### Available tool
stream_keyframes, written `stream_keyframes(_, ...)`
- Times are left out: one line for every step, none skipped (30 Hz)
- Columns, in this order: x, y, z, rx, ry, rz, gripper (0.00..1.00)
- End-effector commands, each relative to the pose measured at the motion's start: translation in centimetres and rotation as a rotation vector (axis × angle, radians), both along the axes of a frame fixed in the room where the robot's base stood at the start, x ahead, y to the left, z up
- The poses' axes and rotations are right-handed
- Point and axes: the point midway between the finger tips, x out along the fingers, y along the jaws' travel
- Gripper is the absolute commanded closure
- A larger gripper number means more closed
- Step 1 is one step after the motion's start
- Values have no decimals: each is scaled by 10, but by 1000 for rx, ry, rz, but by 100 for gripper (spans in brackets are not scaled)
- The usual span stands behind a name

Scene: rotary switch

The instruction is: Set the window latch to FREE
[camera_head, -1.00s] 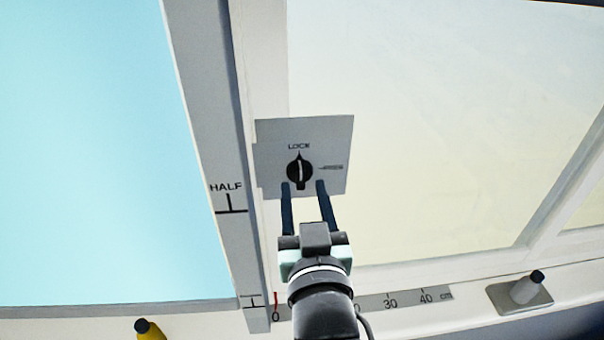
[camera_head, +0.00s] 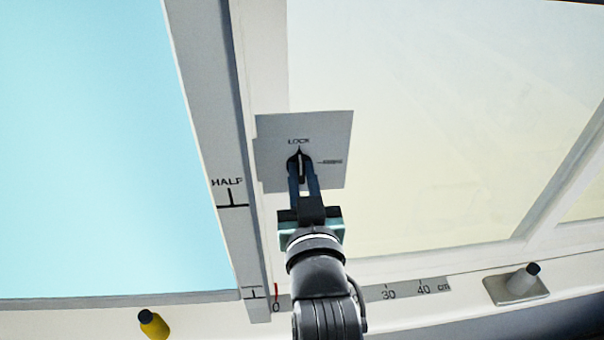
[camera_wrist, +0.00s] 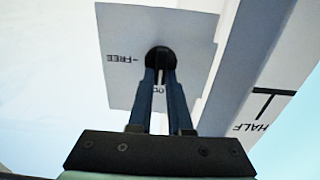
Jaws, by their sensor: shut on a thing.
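The window latch is a black rotary knob (camera_head: 300,158) on a grey square plate (camera_head: 335,140). Its pointer is up at the word LOCK in the head view. A second mark lies to the knob's right; in the wrist view this mark (camera_wrist: 122,59) reads FREE. My gripper (camera_head: 302,172) reaches up from below, and its two dark fingers are shut on the knob's handle. In the wrist view the fingers (camera_wrist: 161,75) meet the round black knob (camera_wrist: 160,57) and partly cover it and the LOCK lettering.
The window frame post with a HALF mark (camera_head: 229,192) stands left of the plate. A centimetre scale (camera_head: 405,290) runs along the sill below. A yellow peg with a dark top (camera_head: 154,325) and a grey peg on a plate (camera_head: 522,283) sit low on either side.

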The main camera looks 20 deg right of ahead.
Motion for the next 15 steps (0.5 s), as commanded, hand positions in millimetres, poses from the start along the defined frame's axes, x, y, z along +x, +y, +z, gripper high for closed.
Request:
stream_keyframes(0, 0, 0, 0, 0, 0, 100)
stream_keyframes(0, 0, 0, 0, 1, 0, 100)
stream_keyframes(0, 0, 0, 0, 1, 0, 100)
stream_keyframes(0, 0, 0, 0, 1, 0, 100)
stream_keyframes(0, 0, 0, 0, 1, 0, 100)
stream_keyframes(0, 0, 0, 1, 1, 0, 100)
stream_keyframes(0, 0, 0, 3, 0, 0, 100)
stream_keyframes(0, 0, 0, 5, 0, 0, 100)
stream_keyframes(0, 0, 0, 10, -2, 0, 100)
stream_keyframes(0, 0, 0, 15, -3, 0, 100)
stream_keyframes(0, 0, 0, 20, -5, 0, 100)
stream_keyframes(0, 0, 0, 31, -8, 0, 100)
stream_keyframes(0, 0, 0, 42, -11, 0, 100)
stream_keyframes(0, -1, 0, 52, -14, 0, 100)
stream_keyframes(0, -1, 0, 70, -19, 0, 100)
